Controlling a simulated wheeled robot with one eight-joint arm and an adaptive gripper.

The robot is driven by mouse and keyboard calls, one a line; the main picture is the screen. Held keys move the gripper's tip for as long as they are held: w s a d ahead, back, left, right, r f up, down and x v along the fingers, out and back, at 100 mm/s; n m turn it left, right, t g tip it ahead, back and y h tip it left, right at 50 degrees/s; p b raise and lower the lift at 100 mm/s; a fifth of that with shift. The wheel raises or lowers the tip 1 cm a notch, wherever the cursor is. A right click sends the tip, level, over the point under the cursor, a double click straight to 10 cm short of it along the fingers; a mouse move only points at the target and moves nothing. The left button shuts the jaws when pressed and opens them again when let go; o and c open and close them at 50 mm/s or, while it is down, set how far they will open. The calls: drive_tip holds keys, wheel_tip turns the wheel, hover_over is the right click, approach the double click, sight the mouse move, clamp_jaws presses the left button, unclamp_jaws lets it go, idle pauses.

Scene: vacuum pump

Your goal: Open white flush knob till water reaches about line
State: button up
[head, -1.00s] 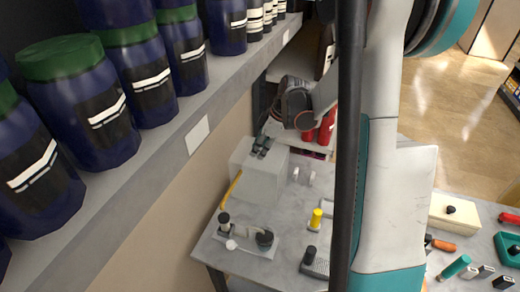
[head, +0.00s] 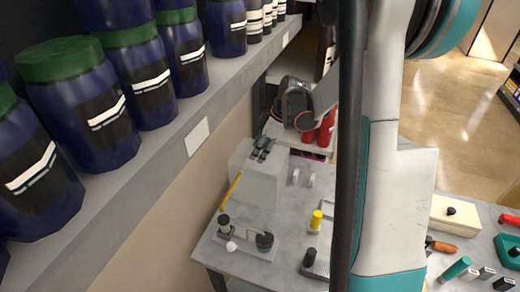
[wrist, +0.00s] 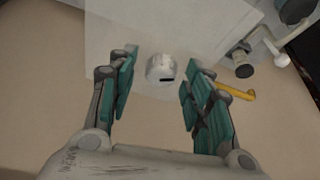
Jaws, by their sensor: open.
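My gripper (head: 262,147) is over the top of a white box-shaped unit (head: 262,188) at the back left of the table. In the wrist view my gripper (wrist: 160,90) is open, with teal finger pads apart. A short white cylinder with a dark slot (wrist: 160,66) shows between the fingers, with gaps on both sides; I cannot tell whether it is the flush knob. A small white knob (head: 231,246) sits at the front of a fitting with dark knobs; it also shows in the wrist view (wrist: 276,56). No water or line is visible.
A yellow tube (head: 231,190) runs beside the unit, near the wall. A shelf edge with blue jars (head: 85,105) is at the left. A yellow bottle (head: 316,219) and small dark items stand on the grey table (head: 290,220). My arm hides the table's middle.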

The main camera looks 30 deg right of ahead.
drive_tip(key=v, duration=1.1)
drive_tip(key=shift+r, duration=0.35)
drive_tip(key=shift+s+d, duration=0.1)
idle(1.9)
drive_tip(key=w+a+f+n, duration=0.1)
drive_tip(key=f, duration=0.2)
drive_tip(key=w+a+f+n+g+p, duration=0.1)
drive_tip(key=f+n, duration=0.1)
drive_tip(key=f, duration=0.2)
drive_tip(key=w+a+f+n+p, duration=0.1)
drive_tip(key=f+n, duration=0.1)
drive_tip(key=f, duration=0.2)
drive_tip(key=shift+w+a+f+g+y, duration=0.1)
drive_tip(key=shift+w+a+g+y, duration=0.1)
drive_tip(key=shift+g+y, duration=0.2)
drive_tip(key=c, duration=1.1)
